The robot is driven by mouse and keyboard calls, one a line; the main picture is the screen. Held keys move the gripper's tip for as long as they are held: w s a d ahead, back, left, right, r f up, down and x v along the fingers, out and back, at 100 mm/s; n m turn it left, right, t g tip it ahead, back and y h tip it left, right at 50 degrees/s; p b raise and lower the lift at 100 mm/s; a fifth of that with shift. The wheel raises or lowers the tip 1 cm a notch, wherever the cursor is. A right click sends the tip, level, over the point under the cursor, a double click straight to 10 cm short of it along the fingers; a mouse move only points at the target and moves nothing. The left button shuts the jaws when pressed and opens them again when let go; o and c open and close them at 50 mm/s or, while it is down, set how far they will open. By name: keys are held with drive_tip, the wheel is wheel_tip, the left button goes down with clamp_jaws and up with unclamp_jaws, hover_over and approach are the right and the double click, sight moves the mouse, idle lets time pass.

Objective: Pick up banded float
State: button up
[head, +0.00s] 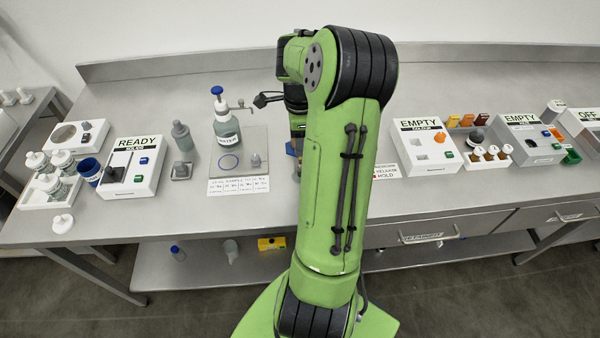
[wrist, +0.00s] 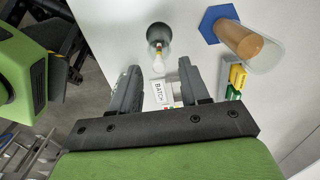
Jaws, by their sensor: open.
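My gripper (wrist: 160,72) is open in the wrist view, with nothing between its fingers. Just beyond the fingertips is a small rounded object (wrist: 158,40) with a dark upper part and a pale lower end; it may be the banded float, but its bands cannot be made out. It lies apart from both fingers. To its right is a clear cylinder (wrist: 262,52) with an orange-brown filling on a blue hexagonal base (wrist: 212,22). In the head view my arm hides the gripper and the surface beneath it.
A white-capped bottle with a blue top (head: 226,125) stands on a grey plate left of my arm. The READY box (head: 130,180) is at left; EMPTY boxes (head: 424,150) are at right. Yellow and green blocks (wrist: 236,78) lie near the cylinder.

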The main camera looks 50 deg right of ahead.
wheel_tip(320, 180, down, 4)
drive_tip(key=shift+r, duration=0.1)
drive_tip(key=c, duration=0.7)
drive_tip(key=shift+c, duration=0.2)
wheel_tip(320, 180, up, 10)
drive_tip(key=shift+r+p, duration=0.1)
drive_tip(key=shift+p, duration=0.55)
